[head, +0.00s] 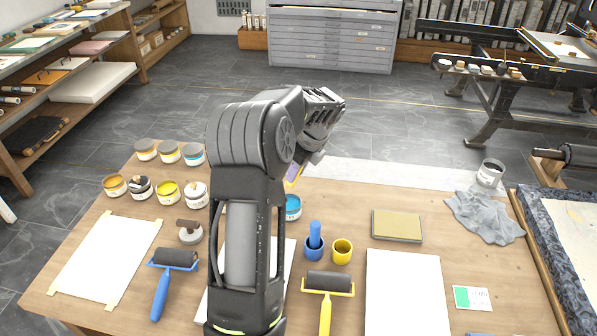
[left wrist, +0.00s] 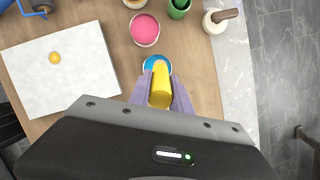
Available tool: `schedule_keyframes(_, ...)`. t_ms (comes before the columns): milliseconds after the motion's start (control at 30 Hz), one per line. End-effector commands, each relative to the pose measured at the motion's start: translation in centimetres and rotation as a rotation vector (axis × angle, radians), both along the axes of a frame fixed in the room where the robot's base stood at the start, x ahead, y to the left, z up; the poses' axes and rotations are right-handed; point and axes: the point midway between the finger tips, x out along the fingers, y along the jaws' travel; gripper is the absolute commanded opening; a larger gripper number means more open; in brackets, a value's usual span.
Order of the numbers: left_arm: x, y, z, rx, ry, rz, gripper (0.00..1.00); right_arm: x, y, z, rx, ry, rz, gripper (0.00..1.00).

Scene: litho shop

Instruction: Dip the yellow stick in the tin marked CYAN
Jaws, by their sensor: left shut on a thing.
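My left gripper (left wrist: 162,88) is shut on the yellow stick (left wrist: 160,79), which sits between its two purple fingers in the left wrist view. The stick overlaps the tin of blue paint (left wrist: 153,62); I cannot tell whether its tip touches the paint. In the head view this tin (head: 293,205) stands just right of my left arm, partly hidden by it, and its marking is not readable. The gripper (head: 293,174) shows there only as a purple sliver above the tin. My right gripper is not in view.
A blue cup (head: 314,250) holds a blue stick (head: 315,234), beside a yellow cup (head: 342,253). Rollers, white sheets and a yellowish block (head: 397,225) lie around.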

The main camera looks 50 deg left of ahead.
Motion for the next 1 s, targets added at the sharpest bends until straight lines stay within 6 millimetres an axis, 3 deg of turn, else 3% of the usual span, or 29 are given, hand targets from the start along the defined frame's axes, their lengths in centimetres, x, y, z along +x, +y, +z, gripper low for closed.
schedule_keyframes(633, 0.0, -0.1, -5.4, -0.001, 0.0, 0.002, 0.0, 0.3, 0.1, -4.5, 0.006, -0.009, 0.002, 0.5)
schedule_keyframes(1000, 0.0, -0.1, -6.0, -0.001, 0.0, 0.002, 0.0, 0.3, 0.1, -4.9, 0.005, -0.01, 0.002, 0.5)
